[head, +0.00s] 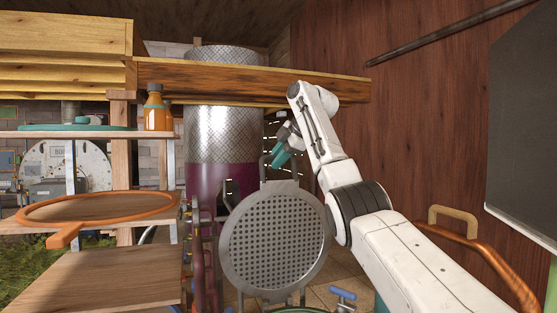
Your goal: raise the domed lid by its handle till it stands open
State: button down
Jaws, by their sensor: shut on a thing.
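The lid (273,238) is a round grey metal piece in the middle of the head view. It stands steeply raised, with a perforated round face towards me; its dome is not visible from here. Its grey handle (265,170) rises from the upper edge. My gripper (281,157), with teal fingers, is at the top of this handle and shut on it. The exact contact is small and partly hidden by the fingers. Only a bit of rim shows below the lid, at the bottom edge of the picture.
A tall column with mesh cladding (222,135) stands behind the lid. Wooden shelves with an orange bottle (154,108) and an orange hoop (100,207) are at left. A wooden beam (250,78) crosses above. A blue-handled valve (342,294) is low in front.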

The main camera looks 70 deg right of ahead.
jog(key=shift+f, duration=0.2)
jog(key=c, duration=1.3)
grip_release()
jog(key=shift+c, duration=0.2)
jog(key=shift+s+r, duration=0.1)
jog(key=shift+r, duration=0.05)
jog(key=b+v, duration=0.1)
jog(key=v, duration=0.9)
jog(key=shift+s, duration=0.2)
jog(key=shift+r, duration=0.1)
jog(key=shift+s+a, duration=0.1)
